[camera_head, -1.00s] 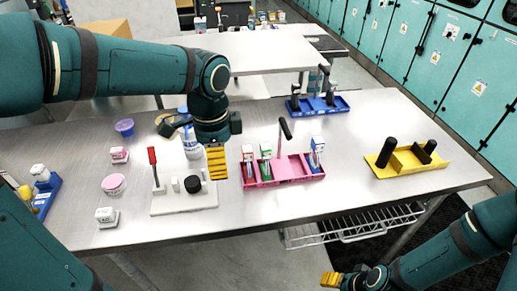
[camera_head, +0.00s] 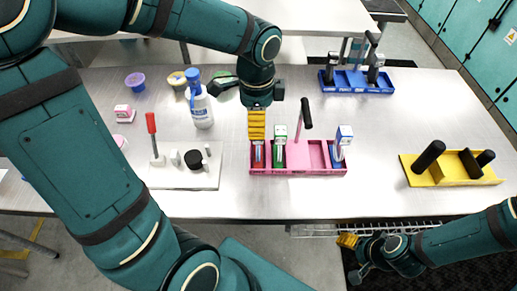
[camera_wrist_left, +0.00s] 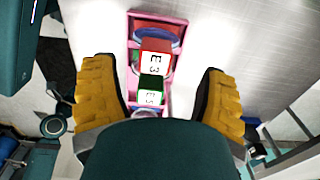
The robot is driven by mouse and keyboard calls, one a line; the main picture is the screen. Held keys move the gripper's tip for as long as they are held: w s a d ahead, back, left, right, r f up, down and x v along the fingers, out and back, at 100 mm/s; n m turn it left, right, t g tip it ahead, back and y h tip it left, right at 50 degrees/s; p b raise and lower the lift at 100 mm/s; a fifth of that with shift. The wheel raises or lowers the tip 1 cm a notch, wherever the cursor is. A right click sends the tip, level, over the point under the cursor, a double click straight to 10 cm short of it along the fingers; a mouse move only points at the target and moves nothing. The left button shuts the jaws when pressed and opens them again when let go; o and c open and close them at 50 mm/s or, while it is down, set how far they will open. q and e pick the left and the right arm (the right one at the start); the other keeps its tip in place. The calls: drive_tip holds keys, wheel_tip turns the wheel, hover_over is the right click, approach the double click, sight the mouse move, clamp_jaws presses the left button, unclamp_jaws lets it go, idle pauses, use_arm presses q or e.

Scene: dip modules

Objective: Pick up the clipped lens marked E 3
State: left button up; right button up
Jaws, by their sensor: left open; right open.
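A pink tray (camera_head: 312,172) with a black-topped post stands mid-table. It holds a red piece (camera_head: 258,158), a green piece (camera_head: 279,148) and, at its right, a blue piece (camera_head: 342,143). My left gripper (camera_head: 257,126) is above the tray's left end, over the red piece and hiding its top. In the left wrist view, the open fingers (camera_wrist_left: 158,72) straddle the red piece (camera_wrist_left: 154,62), whose white label reads E 3. The green piece (camera_wrist_left: 151,92) beside it has a similar label, less clear. My right gripper (camera_head: 347,240) is open and empty, low at the table's front.
A white fixture (camera_head: 195,178) with a red-handled lever is left of the tray. A white bottle (camera_head: 201,106) with blue cap stands behind it. A yellow holder (camera_head: 447,178) is right, a blue rack (camera_head: 362,88) behind. The table between tray and yellow holder is clear.

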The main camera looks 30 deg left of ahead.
sight(258, 145)
use_arm(q)
drive_tip(key=f, duration=0.2)
drive_tip(key=f+b, duration=0.1)
drive_tip(key=f, duration=0.3)
drive_tip(key=shift+s+f+b, duration=0.3)
drive_tip(key=shift+b, duration=0.1)
clamp_jaws()
